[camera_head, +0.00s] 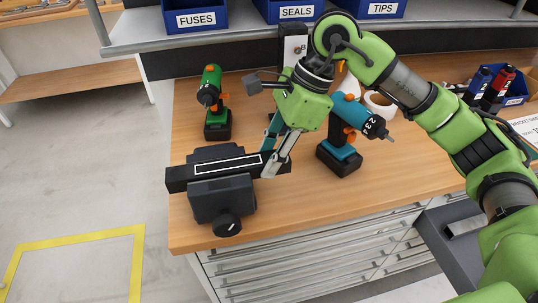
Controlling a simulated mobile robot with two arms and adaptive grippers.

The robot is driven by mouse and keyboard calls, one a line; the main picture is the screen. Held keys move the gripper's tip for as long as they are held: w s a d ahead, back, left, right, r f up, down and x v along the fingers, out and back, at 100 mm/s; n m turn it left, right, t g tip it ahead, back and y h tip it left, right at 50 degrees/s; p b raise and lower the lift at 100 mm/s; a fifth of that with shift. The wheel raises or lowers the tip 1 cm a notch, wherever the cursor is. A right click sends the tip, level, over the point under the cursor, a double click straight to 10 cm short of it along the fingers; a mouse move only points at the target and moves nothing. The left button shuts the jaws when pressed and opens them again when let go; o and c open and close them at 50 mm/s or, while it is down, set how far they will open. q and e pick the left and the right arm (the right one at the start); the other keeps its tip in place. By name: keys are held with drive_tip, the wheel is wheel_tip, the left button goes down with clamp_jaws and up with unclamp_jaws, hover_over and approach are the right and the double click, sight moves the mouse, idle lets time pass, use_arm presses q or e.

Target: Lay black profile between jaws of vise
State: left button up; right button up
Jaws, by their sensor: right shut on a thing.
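The black profile (188,177) is a long dark bar with a pale outline along its top. It lies across the vise, in line with the gap between the jaws, and its left end sticks out past the vise. The dark vise (222,196) stands at the front left corner of the workbench, its round knob facing the front edge. My right gripper (270,168) reaches down from above and is shut on the profile's right end. The exact seating of the profile in the jaws is hard to tell. My left gripper is not in view.
A green drill (211,88) stands behind the vise on the wooden workbench (193,125). A teal drill (342,150) stands close to the right of my right gripper. A tape roll (380,105) lies farther back. Blue bins labelled FUSES (196,18) and SEALS (296,11) sit on the shelf above.

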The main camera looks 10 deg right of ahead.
drive_tip(key=shift+f+b, duration=0.9)
drive_tip(key=shift+f, duration=0.1)
drive_tip(key=o, duration=1.3)
drive_tip(key=v, duration=1.2)
